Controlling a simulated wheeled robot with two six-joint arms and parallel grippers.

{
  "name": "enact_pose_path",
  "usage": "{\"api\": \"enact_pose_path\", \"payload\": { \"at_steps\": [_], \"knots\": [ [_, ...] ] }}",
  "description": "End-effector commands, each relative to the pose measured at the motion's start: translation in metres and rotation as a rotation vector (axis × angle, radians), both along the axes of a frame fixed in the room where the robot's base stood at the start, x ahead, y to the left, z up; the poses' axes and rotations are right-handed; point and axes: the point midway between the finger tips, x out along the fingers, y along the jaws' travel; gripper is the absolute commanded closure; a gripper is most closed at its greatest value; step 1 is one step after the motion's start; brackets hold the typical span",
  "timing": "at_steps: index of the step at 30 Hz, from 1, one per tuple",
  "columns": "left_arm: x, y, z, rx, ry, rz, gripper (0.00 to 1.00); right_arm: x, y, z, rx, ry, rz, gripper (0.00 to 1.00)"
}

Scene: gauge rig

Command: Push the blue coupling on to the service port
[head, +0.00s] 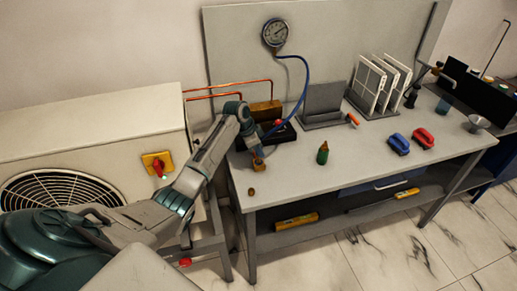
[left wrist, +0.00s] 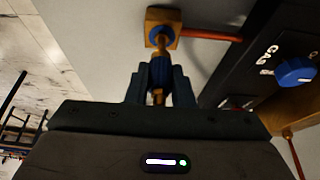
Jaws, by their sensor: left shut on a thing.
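My left gripper (head: 256,150) reaches down at the left end of the bench in the head view. In the left wrist view, its two dark fingers (left wrist: 160,75) are shut on a brass stem (left wrist: 158,97), which I take to be part of the blue coupling. A blue ring (left wrist: 161,36) lies just beyond the fingertips, against the brass service port block (left wrist: 163,20). I cannot tell whether the ring belongs to the coupling or the port, or how far they are engaged. The block shows below the gripper in the head view (head: 258,165). My right gripper is not in view.
A blue hose (head: 305,82) runs from the gauge (head: 275,33) down behind my gripper. A copper pipe (left wrist: 212,34) leaves the block beside a black panel with a blue knob (left wrist: 296,72). A green bottle (head: 323,153) stands to the right; the bench front is mostly clear.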

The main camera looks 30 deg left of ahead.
Motion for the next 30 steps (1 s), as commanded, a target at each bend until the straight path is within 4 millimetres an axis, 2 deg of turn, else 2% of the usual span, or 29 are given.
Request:
{"api": "enact_pose_path", "payload": {
  "at_steps": [16, 30],
  "knots": [
    [0.0002, -0.0002, 0.0011, -0.001, -0.001, 0.000, 1.00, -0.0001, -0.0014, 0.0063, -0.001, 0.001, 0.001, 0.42],
    [0.0001, -0.0001, -0.0028, 0.000, 0.000, 0.000, 1.00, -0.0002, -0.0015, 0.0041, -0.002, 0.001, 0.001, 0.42]
  ]
}}
